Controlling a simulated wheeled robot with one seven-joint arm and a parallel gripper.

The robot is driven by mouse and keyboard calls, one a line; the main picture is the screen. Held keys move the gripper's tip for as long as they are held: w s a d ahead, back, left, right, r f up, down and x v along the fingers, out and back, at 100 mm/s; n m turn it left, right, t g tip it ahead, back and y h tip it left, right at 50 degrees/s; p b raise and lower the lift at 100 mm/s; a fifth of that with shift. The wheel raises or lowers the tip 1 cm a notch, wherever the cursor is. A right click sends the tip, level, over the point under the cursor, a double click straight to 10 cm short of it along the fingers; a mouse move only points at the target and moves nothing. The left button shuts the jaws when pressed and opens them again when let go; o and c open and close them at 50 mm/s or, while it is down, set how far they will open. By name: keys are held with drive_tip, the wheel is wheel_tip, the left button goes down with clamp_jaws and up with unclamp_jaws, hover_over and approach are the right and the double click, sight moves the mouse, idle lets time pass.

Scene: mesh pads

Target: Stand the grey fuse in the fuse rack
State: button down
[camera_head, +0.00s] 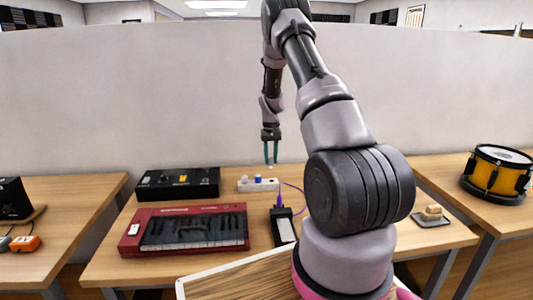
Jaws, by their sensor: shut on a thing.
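My gripper (271,161) points straight down over the back of the middle table, above and slightly right of the white fuse rack. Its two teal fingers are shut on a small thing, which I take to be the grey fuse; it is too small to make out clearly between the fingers. The fuse rack (249,187) is a low white strip on the table. A blue piece (258,179) stands near its middle and a pale piece (244,179) near its left end. A gap shows between the fingertips and the rack.
A black box with knobs (178,184) stands left of the rack, with a red keyboard (184,230) in front. A black device (283,226) with a purple cable lies before the rack. A grey tray (432,220) is at right. My arm hides the table's middle right.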

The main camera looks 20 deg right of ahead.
sight(258, 185)
drive_tip(key=shift+w+d, duration=0.5)
drive_tip(key=shift+w, duration=0.15)
drive_tip(key=shift+f, duration=0.1)
drive_tip(key=shift+f, duration=2.85)
drive_tip(key=shift+f, duration=1.35)
drive_tip(key=c, duration=0.5)
unclamp_jaws()
